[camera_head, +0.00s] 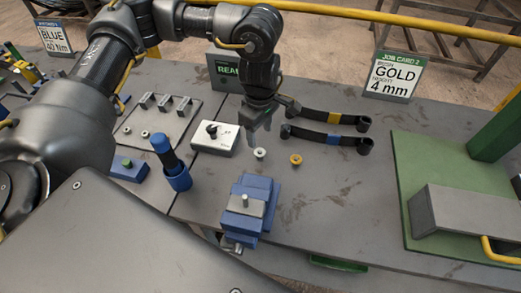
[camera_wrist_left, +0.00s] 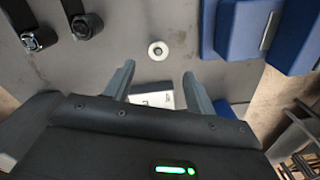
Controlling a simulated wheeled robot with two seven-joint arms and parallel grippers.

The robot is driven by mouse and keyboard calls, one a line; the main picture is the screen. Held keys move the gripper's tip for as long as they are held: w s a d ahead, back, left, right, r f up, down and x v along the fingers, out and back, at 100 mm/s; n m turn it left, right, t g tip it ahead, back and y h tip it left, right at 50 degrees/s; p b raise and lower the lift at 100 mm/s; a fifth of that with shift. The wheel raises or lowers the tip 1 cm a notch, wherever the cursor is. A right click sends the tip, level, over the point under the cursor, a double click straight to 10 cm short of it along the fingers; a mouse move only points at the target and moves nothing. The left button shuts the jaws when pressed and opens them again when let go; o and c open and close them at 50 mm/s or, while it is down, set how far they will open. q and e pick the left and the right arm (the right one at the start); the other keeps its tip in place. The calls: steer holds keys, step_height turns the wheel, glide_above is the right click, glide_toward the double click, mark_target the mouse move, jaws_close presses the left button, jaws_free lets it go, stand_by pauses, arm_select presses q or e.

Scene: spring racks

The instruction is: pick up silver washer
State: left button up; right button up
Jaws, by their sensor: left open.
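The silver washer (camera_head: 260,153) is a small pale ring lying flat on the grey bench. In the left wrist view the silver washer (camera_wrist_left: 158,50) lies beyond the fingertips, roughly centred between them. My left gripper (camera_head: 259,137) is open and empty, pointing down just above and behind the washer; its two fingers also show in the left wrist view (camera_wrist_left: 158,82). The fingers do not touch the washer. A gold washer (camera_head: 295,160) lies just to the right of the silver one. My right gripper is not in view.
A blue vise (camera_head: 248,205) stands in front of the washers. A white box with a black knob (camera_head: 214,137) and a blue-handled tool in a holder (camera_head: 172,165) stand left. Two black straps (camera_head: 328,117) lie behind right. A green base (camera_head: 408,200) is far right.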

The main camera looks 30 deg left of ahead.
mark_target(260, 152)
arm_select(q)
steer(key=shift+f, duration=0.65)
steer(key=shift+w+f, duration=0.1)
steer(key=shift+f, duration=0.5)
step_height(260, 152, down, 4)
steer(key=shift+f+p, duration=0.2)
steer(key=shift+p, duration=0.55)
steer(key=shift+f, duration=0.15)
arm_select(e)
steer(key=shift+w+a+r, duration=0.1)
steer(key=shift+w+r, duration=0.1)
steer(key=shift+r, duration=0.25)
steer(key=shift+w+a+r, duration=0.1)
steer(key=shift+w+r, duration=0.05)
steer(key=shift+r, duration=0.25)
arm_select(q)
steer(key=shift+f+b, duration=0.25)
steer(key=shift+b, duration=0.05)
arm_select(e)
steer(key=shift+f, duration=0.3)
arm_select(q)
steer(key=shift+c, duration=0.3)
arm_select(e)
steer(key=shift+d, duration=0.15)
arm_select(q)
steer(key=c, duration=0.8)
